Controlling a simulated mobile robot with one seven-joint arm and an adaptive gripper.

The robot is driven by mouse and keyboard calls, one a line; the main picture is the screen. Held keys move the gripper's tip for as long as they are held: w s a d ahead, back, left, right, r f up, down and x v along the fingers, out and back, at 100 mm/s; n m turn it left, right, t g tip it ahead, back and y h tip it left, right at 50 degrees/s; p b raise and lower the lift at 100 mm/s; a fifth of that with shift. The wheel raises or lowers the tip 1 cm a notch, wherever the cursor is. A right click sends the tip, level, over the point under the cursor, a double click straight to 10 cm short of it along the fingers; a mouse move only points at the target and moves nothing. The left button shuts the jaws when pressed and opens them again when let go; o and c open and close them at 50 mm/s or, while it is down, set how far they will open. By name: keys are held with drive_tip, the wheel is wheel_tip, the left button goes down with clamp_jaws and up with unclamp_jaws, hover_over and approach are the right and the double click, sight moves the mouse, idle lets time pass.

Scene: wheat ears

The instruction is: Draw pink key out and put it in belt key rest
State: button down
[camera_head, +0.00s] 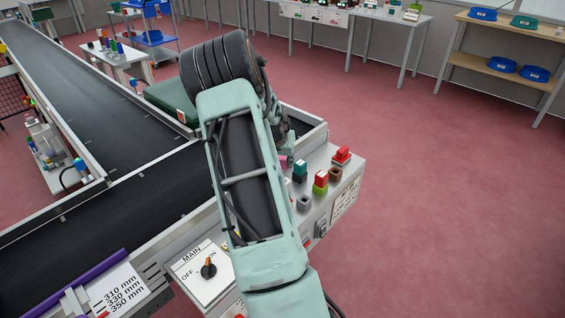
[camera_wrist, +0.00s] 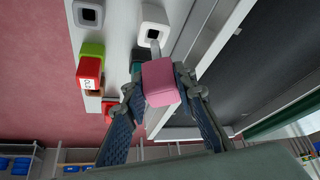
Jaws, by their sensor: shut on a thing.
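The pink key (camera_wrist: 160,82) is between the two fingers of my gripper (camera_wrist: 157,88) in the wrist view, which is shut on its block-shaped head. A thin grey shank shows beyond the head, toward a pale square socket (camera_wrist: 153,27). I cannot tell whether the shank's tip is inside that socket. In the head view, a bit of the pink key (camera_head: 284,161) shows beside my arm, above the panel; my arm hides most of the gripper. I cannot tell which holder is the belt key rest.
The panel holds a teal key (camera_head: 300,171), a red key in a green holder (camera_head: 321,181), a brown holder (camera_head: 334,174), another red key (camera_head: 342,155) and an empty grey socket (camera_head: 304,203). A main switch (camera_head: 208,268) sits nearer. A dark conveyor belt (camera_head: 110,215) runs alongside.

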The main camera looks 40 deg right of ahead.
drive_tip(key=shift+f, duration=0.2)
drive_tip(key=shift+f+b, duration=2.9)
drive_tip(key=shift+f, duration=0.25)
drive_tip(key=c, duration=1.5)
unclamp_jaws()
drive_tip(key=shift+r, duration=0.1)
drive_tip(key=v, duration=1.2)
